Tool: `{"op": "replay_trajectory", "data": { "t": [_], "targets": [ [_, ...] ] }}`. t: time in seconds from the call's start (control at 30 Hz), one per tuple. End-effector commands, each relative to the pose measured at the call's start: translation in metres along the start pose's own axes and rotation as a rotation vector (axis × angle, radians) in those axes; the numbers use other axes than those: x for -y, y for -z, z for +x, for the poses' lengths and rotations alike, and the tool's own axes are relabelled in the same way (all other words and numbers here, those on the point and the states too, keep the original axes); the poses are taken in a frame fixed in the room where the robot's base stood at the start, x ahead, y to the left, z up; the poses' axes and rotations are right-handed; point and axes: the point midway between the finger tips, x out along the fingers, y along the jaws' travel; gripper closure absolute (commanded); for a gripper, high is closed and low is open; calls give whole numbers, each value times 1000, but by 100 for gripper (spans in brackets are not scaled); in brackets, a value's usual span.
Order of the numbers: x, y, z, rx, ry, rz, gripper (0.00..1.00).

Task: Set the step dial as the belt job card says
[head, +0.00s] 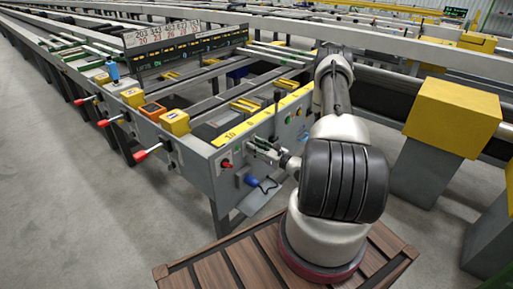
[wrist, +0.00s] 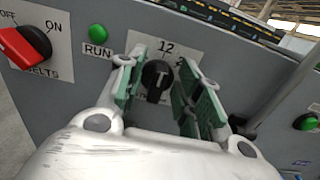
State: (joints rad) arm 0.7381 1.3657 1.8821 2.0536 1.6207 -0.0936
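The step dial (wrist: 156,76) is a round black knob on a white label on the grey panel. "12" shows above it and a partly hidden figure at its upper right. I cannot tell clearly which number it points to. My gripper (wrist: 160,92) is open, with one green-padded finger on each side of the dial and a gap on both sides. In the head view my gripper (head: 265,150) is at the end panel of the runout table (head: 222,185). I cannot make out which card is the belt job card.
A red OFF/ON belts switch (wrist: 28,46) and a green RUN button (wrist: 98,33) are left of the dial. Another green button (wrist: 305,122) is to the right. A white number board (head: 165,32) stands on the table. Yellow-topped posts (head: 452,112) stand on the right.

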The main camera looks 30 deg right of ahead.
Motion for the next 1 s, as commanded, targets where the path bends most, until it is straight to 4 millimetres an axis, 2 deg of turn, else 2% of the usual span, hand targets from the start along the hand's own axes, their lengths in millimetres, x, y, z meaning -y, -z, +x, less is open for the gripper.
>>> {"op": "replay_trajectory", "data": {
  "t": [0.13,0.33,0.67,1.0],
  "targets": [
    [0,0,0,0,0,0,65],
    [0,0,0,0,-1,0,100],
    [0,0,0,0,-1,17,100],
    [2,0,-1,-1,-1,199,100]
  ]
}}
